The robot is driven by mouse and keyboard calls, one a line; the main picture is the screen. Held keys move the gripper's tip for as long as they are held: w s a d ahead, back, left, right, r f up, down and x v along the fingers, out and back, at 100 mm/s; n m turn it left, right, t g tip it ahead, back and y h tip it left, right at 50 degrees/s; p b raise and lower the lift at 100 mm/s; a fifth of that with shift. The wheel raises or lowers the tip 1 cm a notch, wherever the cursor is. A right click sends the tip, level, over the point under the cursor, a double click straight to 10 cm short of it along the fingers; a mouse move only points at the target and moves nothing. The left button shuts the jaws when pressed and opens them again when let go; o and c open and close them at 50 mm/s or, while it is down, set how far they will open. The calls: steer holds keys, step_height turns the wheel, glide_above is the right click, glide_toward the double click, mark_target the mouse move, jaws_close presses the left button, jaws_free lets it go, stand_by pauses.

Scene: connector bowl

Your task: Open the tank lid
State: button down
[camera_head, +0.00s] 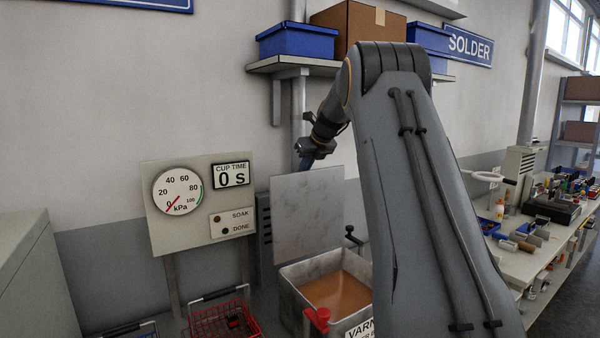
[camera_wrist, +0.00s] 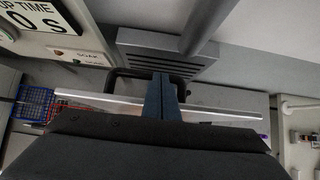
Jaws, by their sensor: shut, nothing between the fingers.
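The tank (camera_head: 288,295) stands low in the middle of the head view with brown-orange liquid showing inside. Its flat grey lid (camera_head: 307,220) stands upright at the back of the tank, so the tank is open. In the wrist view the lid's thin edge (camera_wrist: 90,95) runs across the picture, partly hidden behind the fingers. My gripper (camera_head: 306,163) is at the lid's upper edge. Its blue fingers (camera_wrist: 161,92) are together and hold nothing. I cannot tell whether they touch the lid.
A gauge panel (camera_head: 221,243) with a cup time display stands left of the lid. A red basket (camera_head: 222,320) sits below it. A shelf (camera_head: 285,62) with boxes hangs above. A cluttered bench (camera_head: 515,235) is at right.

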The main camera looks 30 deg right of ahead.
steer(key=shift+w+f, duration=0.1)
steer(key=shift+w, duration=0.5)
steer(key=shift+g, duration=0.3)
steer(key=shift+w, duration=0.1)
steer(key=shift+w+a+r, duration=0.1)
steer(key=shift+w+r, duration=0.85)
steer(key=shift+r, duration=0.4)
steer(key=shift+w+a+r, duration=0.1)
steer(key=shift+w+r, duration=0.85)
steer(key=shift+r, duration=0.4)
steer(key=shift+w+r, duration=0.95)
steer(key=shift+r, duration=0.4)
